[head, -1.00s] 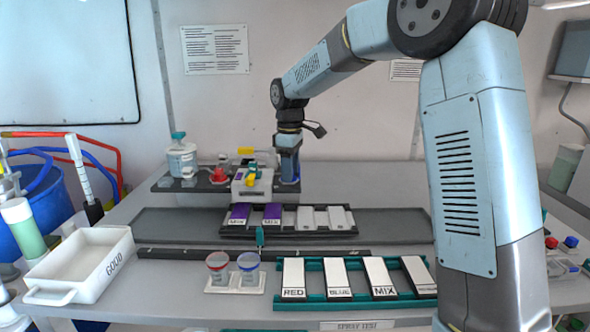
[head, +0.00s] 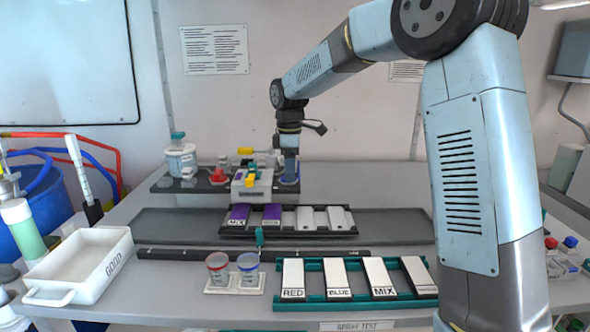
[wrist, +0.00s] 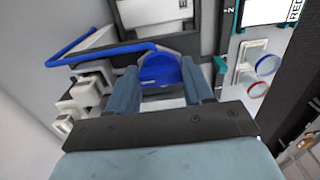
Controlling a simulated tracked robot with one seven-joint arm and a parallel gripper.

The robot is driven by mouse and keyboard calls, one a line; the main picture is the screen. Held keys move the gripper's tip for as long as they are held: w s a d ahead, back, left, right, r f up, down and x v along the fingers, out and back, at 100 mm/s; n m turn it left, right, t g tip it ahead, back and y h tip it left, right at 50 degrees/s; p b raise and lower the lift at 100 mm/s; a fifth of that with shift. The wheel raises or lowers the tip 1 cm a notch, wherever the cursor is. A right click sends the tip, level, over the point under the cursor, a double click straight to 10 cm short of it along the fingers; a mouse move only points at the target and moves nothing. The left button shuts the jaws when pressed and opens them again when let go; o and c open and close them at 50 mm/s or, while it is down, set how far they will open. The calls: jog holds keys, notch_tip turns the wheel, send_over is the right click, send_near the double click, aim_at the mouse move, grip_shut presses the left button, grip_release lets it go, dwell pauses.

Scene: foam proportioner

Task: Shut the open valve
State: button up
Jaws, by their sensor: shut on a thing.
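My gripper (head: 289,172) points straight down at the back of the table, at the right end of the dark shelf. In the wrist view, my gripper (wrist: 160,80) has its two blue fingers on either side of a round blue part (wrist: 160,70), which I take for the blue valve handle. It is shut on that part; the finger contacts are partly hidden. In the head view, a red valve handle (head: 218,175) and yellow handles (head: 251,177) on a white block stand left of my gripper. The head view does not show the blue part clearly.
A capped bottle (head: 181,160) stands left on the shelf. In front are a dark rack of panels (head: 322,230), two rimmed cups (head: 248,268), a green rack (head: 350,296) and a white GOOD tray (head: 50,292). A blue bar (wrist: 100,50) runs beside the fingers in the wrist view.

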jog(key=shift+r, duration=0.1)
jog(key=o, duration=0.8)
jog(key=shift+c, duration=0.2)
notch_tip(320, 180, up, 14)
jog(key=shift+f, duration=0.2)
